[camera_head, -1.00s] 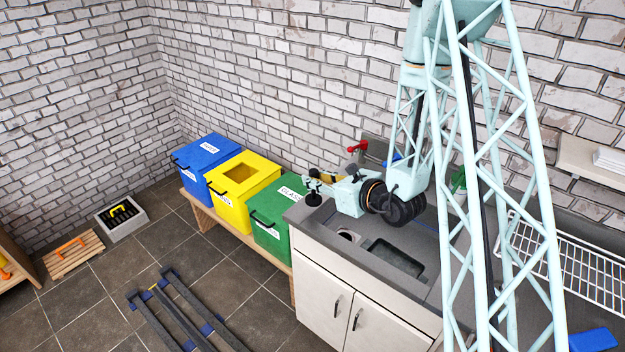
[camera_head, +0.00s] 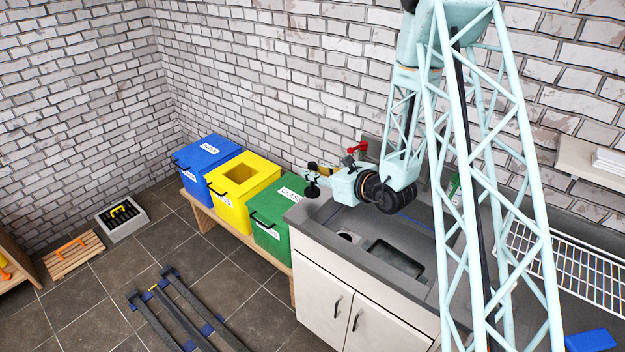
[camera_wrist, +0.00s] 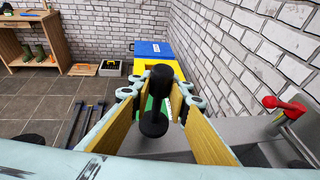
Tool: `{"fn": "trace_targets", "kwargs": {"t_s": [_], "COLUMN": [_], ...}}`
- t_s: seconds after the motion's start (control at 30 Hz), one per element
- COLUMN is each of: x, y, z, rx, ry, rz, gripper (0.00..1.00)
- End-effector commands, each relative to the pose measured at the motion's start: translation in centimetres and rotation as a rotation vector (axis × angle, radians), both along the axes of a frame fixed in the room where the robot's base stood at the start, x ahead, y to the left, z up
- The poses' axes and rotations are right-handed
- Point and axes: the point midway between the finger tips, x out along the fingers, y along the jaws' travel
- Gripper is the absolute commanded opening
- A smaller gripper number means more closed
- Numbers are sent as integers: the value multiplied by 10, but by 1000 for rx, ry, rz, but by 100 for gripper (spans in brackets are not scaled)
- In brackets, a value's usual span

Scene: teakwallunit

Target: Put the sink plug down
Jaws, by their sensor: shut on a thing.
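The sink plug (camera_wrist: 153,124) is black, with a round disc below and an upright knob above. My gripper (camera_wrist: 160,90) is shut on its knob, with yellow-padded fingers on either side. In the head view the plug (camera_head: 312,190) hangs from my gripper (camera_head: 314,178), above the left end of the grey sink counter (camera_head: 307,212), close to the green bin. The plug appears clear of the counter, but the exact gap is hard to tell.
A green bin (camera_head: 268,217), a yellow bin (camera_head: 236,210) and a blue bin (camera_head: 204,165) stand on a low bench left of the counter. A red tap handle (camera_head: 358,147) stands behind my wrist. A white wire rack (camera_head: 570,265) lies to the right.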

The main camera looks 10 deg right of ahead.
Motion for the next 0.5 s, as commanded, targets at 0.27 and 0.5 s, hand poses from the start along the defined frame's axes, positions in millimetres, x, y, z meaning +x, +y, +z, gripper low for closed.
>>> {"fn": "trace_targets", "kwargs": {"t_s": [0.27, 0.5], "x": [0, 0], "y": [0, 0], "z": [-21, -31], "rx": [1, 0], "ry": [3, 0], "rz": [-1, 0], "gripper": [0, 0]}}
